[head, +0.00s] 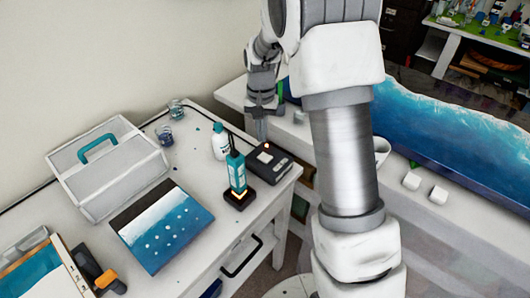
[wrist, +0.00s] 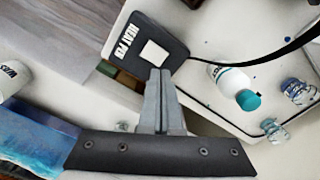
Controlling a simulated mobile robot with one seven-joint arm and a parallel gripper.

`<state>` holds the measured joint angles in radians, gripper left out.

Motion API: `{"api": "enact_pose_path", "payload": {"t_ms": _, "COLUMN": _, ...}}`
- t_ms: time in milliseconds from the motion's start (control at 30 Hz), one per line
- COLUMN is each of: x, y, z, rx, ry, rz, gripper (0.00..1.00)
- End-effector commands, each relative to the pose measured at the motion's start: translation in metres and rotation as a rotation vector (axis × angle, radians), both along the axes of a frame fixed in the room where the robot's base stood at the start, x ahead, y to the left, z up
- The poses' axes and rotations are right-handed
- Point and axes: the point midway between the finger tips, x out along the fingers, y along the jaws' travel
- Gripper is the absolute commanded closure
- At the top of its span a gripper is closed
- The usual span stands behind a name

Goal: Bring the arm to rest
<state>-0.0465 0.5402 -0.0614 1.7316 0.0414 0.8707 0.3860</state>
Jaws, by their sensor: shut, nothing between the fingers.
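My gripper (head: 261,136) hangs at the end of my raised arm near the upper middle of the head view, fingers pointing down. It appears just behind and above a black box with a white square and a small orange light (head: 266,160). In the wrist view my gripper (wrist: 160,74) shows its two grey fingers shut together, with nothing between them. Their tips overlap the lower edge of the same black box (wrist: 143,45), lettered "HEAT PEN". I cannot tell whether they touch it.
The white desk (head: 204,243) holds a teal device on a black stand (head: 238,198), a white bottle (head: 220,142), glass cups (head: 177,109), a grey toolbox (head: 105,167) and a blue-white painting (head: 163,226). A blue resin table (head: 430,125) and white cubes (head: 438,195) are at right.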

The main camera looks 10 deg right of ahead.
Motion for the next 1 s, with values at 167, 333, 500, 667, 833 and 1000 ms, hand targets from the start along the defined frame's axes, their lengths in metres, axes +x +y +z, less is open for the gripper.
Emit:
{"api": "enact_pose_path", "payload": {"t_ms": 167, "x": 0.000, "y": 0.000, "z": 0.009, "rx": 0.000, "ry": 0.000, "rz": 0.000, "gripper": 1.00}}
{"api": "enact_pose_path", "payload": {"t_ms": 333, "x": 0.000, "y": 0.000, "z": 0.008, "rx": 0.000, "ry": 0.000, "rz": 0.000, "gripper": 1.00}}
{"api": "enact_pose_path", "payload": {"t_ms": 500, "x": 0.000, "y": 0.000, "z": 0.008, "rx": 0.000, "ry": 0.000, "rz": 0.000, "gripper": 1.00}}
{"api": "enact_pose_path", "payload": {"t_ms": 667, "x": -0.002, "y": 0.000, "z": 0.014, "rx": 0.000, "ry": -0.007, "rz": 0.004, "gripper": 1.00}}
{"api": "enact_pose_path", "payload": {"t_ms": 833, "x": -0.017, "y": 0.000, "z": 0.048, "rx": 0.005, "ry": -0.050, "rz": 0.035, "gripper": 1.00}}
{"api": "enact_pose_path", "payload": {"t_ms": 1000, "x": -0.049, "y": 0.000, "z": 0.097, "rx": 0.007, "ry": -0.120, "rz": 0.092, "gripper": 1.00}}
